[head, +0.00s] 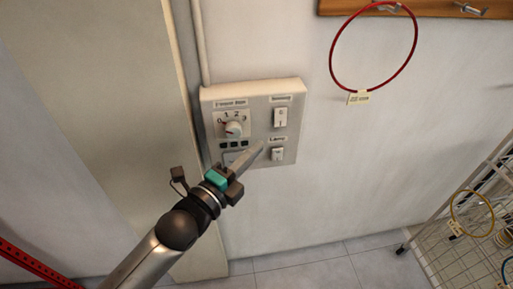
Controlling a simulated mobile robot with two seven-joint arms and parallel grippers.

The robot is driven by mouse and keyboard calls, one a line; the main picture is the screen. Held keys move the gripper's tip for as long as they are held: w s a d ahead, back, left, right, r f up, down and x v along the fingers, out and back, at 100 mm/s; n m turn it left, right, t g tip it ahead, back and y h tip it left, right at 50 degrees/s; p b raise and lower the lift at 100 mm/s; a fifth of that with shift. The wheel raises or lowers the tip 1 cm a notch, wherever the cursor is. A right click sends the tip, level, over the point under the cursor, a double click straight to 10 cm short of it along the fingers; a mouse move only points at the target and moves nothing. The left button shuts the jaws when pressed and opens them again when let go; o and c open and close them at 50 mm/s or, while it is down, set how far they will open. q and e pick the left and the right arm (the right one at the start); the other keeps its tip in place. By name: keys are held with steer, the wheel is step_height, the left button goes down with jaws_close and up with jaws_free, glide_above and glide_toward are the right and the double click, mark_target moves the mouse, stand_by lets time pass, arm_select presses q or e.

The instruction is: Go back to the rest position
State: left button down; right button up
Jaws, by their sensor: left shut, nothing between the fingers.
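My left gripper (250,156) comes in from the lower left on its arm. It is shut and empty. Its fingertips are in front of the lower middle of a wall control panel (290,98), close to the small switch under the "Lamp" label (278,154). I cannot tell whether the tips touch the panel. The panel also has a round dial (234,128) with numbers at left and another switch (280,117) at upper right. The gripper hides part of the panel's lower edge. My right gripper is not in view.
A red hoop (332,62) with a tag hangs from a wooden hook rail (430,9) at top right. A white wire rack (440,262) with a yellow hoop (453,207) stands at lower right. A red perforated bar (35,266) is at lower left. The floor (310,270) below the panel is clear.

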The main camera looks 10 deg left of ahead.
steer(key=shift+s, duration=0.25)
arm_select(q)
steer(key=s+a+f+n+g+y+b, duration=0.2)
steer(key=s+a+f+n+b, duration=0.15)
steer(key=f, duration=1.05)
steer(key=s+a+f+n+g+y+b, duration=0.25)
steer(key=f+n, duration=0.25)
steer(key=f, duration=0.8)
steer(key=s+a+f+n+g+y+b, duration=0.2)
steer(key=s+a+f+n, duration=0.15)
steer(key=f, duration=1.05)
steer(key=s+a+f+n+g+y+b, duration=0.1)
steer(key=s+f+n+g, duration=0.3)
steer(key=s+f, duration=0.7)
steer(key=s+a+f+n+g+y+b, duration=0.1)
steer(key=s+f+n+g+b, duration=0.3)
steer(key=s+f, duration=0.8)
steer(key=s+n+g, duration=0.1)
steer(key=s, duration=0.6)
steer(key=shift+s+n, duration=0.3)
steer(key=shift+s, duration=0.1)
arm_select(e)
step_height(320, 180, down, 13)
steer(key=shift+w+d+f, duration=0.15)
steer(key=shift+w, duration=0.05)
